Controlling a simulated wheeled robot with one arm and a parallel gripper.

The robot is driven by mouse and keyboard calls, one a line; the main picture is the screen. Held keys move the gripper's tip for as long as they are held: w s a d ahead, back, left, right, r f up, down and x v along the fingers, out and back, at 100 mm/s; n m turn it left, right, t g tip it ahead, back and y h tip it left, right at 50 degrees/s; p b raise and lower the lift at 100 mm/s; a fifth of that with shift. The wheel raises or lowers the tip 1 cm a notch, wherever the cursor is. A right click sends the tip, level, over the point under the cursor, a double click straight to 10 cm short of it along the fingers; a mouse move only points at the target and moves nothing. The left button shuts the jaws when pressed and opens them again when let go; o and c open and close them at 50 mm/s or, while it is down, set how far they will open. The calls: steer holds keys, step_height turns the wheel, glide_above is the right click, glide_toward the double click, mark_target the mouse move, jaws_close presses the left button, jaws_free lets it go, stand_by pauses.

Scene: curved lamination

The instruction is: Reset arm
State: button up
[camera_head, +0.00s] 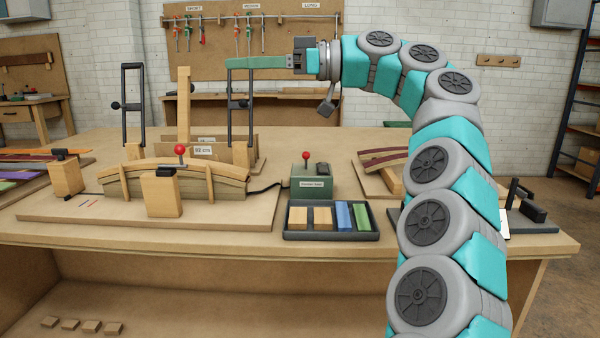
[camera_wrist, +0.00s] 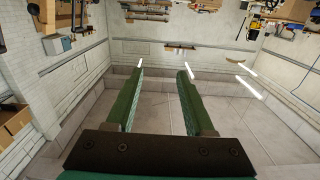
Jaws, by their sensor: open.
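My arm rises on the right of the head view and bends over to the left above the workbench (camera_head: 330,225). My gripper (camera_head: 232,63) points left, high above the bench and in front of the back wall. In the wrist view my gripper (camera_wrist: 160,75) shows two green fingers spread apart with nothing between them. From the head view the fingers overlap and look like one green bar. They appear in line with the top of a black upright frame (camera_head: 241,105); I cannot tell how far apart they are.
A curved wooden lamination (camera_head: 185,178) sits on the form at left, with wooden blocks and a red-knobbed lever (camera_head: 180,150). A dark tray (camera_head: 330,235) holds several coloured blocks. A green box (camera_head: 313,182) stands behind it. Clamps hang on the back pegboard (camera_head: 275,40).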

steer(key=s+f+m+h, duration=0.4)
steer(key=s+f, duration=0.3)
steer(key=f, duration=0.4)
steer(key=s+f+m+h, duration=0.4)
steer(key=s+f, duration=0.4)
steer(key=f, duration=0.3)
steer(key=s+d+f+m+g+h, duration=0.1)
steer(key=s+d+f+m+h, duration=0.3)
steer(key=s+d+f, duration=0.7)
steer(key=s+d+f+m+g+h, duration=0.1)
steer(key=s+d+f+m+h, duration=0.4)
steer(key=s+d+f, duration=0.6)
step_height(320, 180, down, 6)
steer(key=shift+d+r+m+h, duration=0.2)
steer(key=shift+d+m+h, duration=0.15)
steer(key=shift+d, duration=0.65)
